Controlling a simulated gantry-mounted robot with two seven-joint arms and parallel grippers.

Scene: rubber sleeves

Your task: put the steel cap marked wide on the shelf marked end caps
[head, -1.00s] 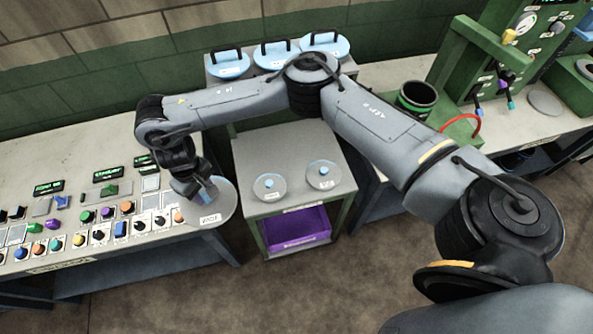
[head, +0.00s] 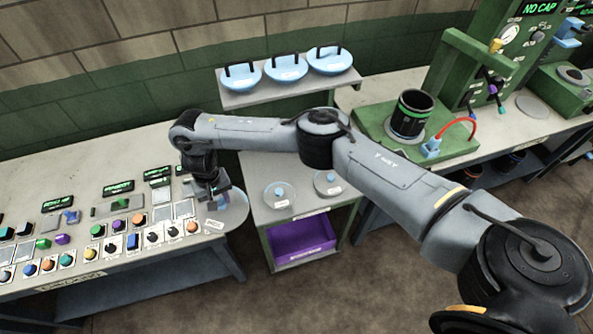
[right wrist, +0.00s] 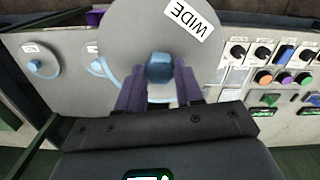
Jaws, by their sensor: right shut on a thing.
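The steel cap marked WIDE (right wrist: 160,40) is a grey disc with a blue knob. In the right wrist view my right gripper (right wrist: 160,80) has its purple fingers shut on that knob. In the head view my right gripper (head: 218,192) is over the bench's right end with the cap (head: 235,213) below it; whether the cap touches the bench I cannot tell. A grey stand (head: 300,207) to the right holds two smaller caps with blue knobs, the left cap (head: 279,195) and the right cap (head: 328,182). Its front label is too small to read. My left gripper is out of view.
The bench (head: 100,158) at left carries several buttons and switches. A raised shelf (head: 290,92) behind holds three blue pieces with black handles. A purple bin (head: 302,238) sits under the stand. A black canister (head: 412,115) stands on a green fixture at right.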

